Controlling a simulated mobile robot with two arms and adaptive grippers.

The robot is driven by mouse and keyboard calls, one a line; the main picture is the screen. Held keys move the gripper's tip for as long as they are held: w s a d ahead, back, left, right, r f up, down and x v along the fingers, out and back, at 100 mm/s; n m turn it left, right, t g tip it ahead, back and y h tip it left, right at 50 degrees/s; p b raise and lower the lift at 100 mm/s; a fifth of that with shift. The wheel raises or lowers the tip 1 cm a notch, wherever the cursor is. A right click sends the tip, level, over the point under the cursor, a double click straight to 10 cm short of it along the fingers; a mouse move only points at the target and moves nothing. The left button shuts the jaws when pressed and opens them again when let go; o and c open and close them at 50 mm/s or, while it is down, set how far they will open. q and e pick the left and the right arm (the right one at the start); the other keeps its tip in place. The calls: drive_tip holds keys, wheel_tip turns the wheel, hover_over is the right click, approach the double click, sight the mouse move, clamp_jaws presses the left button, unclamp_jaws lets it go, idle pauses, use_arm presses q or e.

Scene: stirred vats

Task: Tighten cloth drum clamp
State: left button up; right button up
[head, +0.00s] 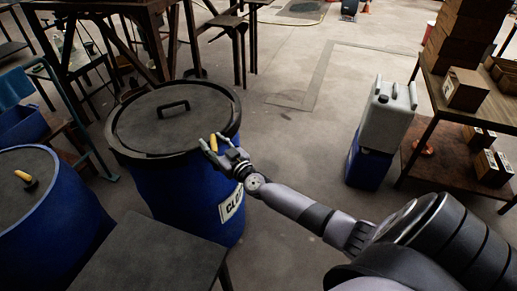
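The cloth drum (180,195) is a blue drum with a dark lid (150,122) and a black rim band. A white label (231,203) reading "CLO…", partly cut off, is on its side. A small yellow clamp handle (213,143) shows at the right front of the rim. My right gripper (212,144) is at this rim, with its fingers on either side of the yellow handle. At this size I cannot tell whether they press on it. The clamp's dark parts are partly hidden by the gripper. My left gripper is not in view.
Another blue drum (50,225) with a yellow-handled piece (25,180) on top stands at left. A dark table (150,255) is in front. A grey jerrycan (387,120) on a blue container (368,162) and a box-laden table (440,95) stand right. The middle floor is clear.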

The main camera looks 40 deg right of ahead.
drive_tip(key=s, duration=1.7)
drive_tip(key=s+f+g, duration=0.2)
drive_tip(key=f, duration=0.8)
drive_tip(key=s+f+g, duration=0.3)
drive_tip(key=f, duration=0.8)
drive_tip(key=shift+s+a+f+n+p, duration=0.15)
drive_tip(key=shift+s+a+n+p, duration=0.15)
drive_tip(key=shift+n, duration=0.1)
